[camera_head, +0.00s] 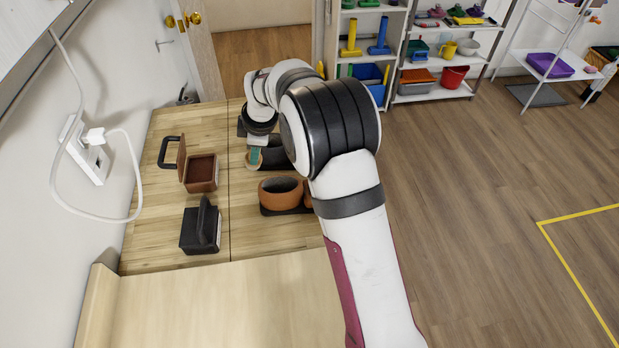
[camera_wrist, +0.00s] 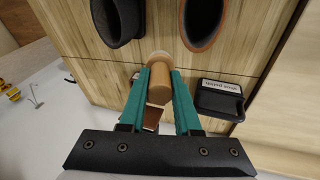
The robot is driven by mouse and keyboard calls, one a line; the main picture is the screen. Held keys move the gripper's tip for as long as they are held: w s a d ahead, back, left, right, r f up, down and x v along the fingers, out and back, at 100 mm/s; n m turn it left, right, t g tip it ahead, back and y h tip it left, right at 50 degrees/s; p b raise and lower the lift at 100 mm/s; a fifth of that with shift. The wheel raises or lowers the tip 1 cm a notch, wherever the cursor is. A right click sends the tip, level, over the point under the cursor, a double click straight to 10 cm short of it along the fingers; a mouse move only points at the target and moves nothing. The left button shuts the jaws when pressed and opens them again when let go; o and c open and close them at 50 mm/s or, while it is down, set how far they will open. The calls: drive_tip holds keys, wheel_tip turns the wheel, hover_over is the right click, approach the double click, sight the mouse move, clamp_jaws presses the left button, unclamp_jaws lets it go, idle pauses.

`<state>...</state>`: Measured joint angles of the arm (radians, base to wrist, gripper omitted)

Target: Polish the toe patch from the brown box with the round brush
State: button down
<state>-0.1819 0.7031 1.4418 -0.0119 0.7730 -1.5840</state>
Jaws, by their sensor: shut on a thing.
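My gripper (camera_wrist: 160,90) is shut on the round brush (camera_wrist: 158,82), a wooden cylinder with a paler far end, held between its teal fingers. In the head view my gripper (camera_head: 254,155) is over the table beside the dark shoe, partly hidden by my arm. The brown box (camera_head: 212,173) stands open to its left, with brown contents and its lid raised; in the wrist view it is mostly hidden behind the brush. The brown shoe (camera_head: 281,187) also shows in the wrist view (camera_wrist: 201,25). The dark shoe (camera_wrist: 117,22) is beside it. No toe patch can be made out.
A black handle (camera_head: 165,155) is by the brown box. The near table surface (camera_head: 190,310) is clear. A wall with a socket (camera_head: 90,155) is at left.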

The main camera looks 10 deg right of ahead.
drive_tip(key=w+a+t+y, duration=0.1)
drive_tip(key=w+a, duration=0.2)
drive_tip(key=a, duration=0.4)
drive_tip(key=w+a+t, duration=0.1)
drive_tip(key=w+a, duration=0.2)
drive_tip(key=a, duration=0.5)
drive_tip(key=shift+w+f, duration=0.1)
drive_tip(key=shift+f, duration=2.85)
drive_tip(key=shift+d+f, duration=0.1)
drive_tip(key=shift+f, duration=0.75)
wheel_tip(320, 180, up, 7)
drive_tip(key=shift+r, duration=0.1)
